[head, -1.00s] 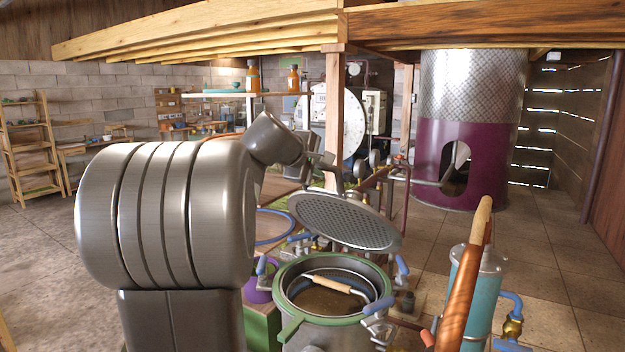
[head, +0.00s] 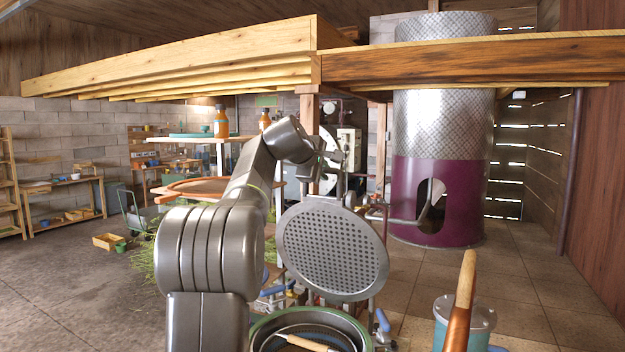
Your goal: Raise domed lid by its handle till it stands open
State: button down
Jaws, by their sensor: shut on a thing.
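The lid (head: 332,248) shows its round grey perforated underside in the middle of the head view. It stands steeply tilted above the pot (head: 262,330), near upright, with its face toward me. Its domed top and its handle are hidden behind it. My gripper (head: 332,172) is at the lid's upper edge, partly hidden, and shut on the handle. The pot has a green rim and is open below the lid. A basket with a pale wooden handle (head: 305,342) sits inside it.
A teal cylinder (head: 468,325) and a copper pipe with a wooden grip (head: 463,300) stand at the right front. Wooden beams (head: 200,65) cross overhead. A purple and metal tower (head: 440,180) stands behind. The floor at left is mostly clear.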

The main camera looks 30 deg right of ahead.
jog(key=shift+w+d+r, duration=0.25)
jog(key=shift+w+d, duration=0.35)
jog(key=shift+d, duration=0.2)
jog(key=shift+w+d+r, duration=0.2)
jog(key=shift+w+d, duration=0.4)
jog(key=shift+d, duration=0.2)
jog(key=c, duration=1.7)
grip_release()
jog(key=b+v, duration=0.2)
jog(key=v, duration=1.1)
jog(key=shift+s+a+r+b, duration=0.2)
jog(key=shift+s+a+b, duration=0.05)
jog(key=shift+b, duration=0.15)
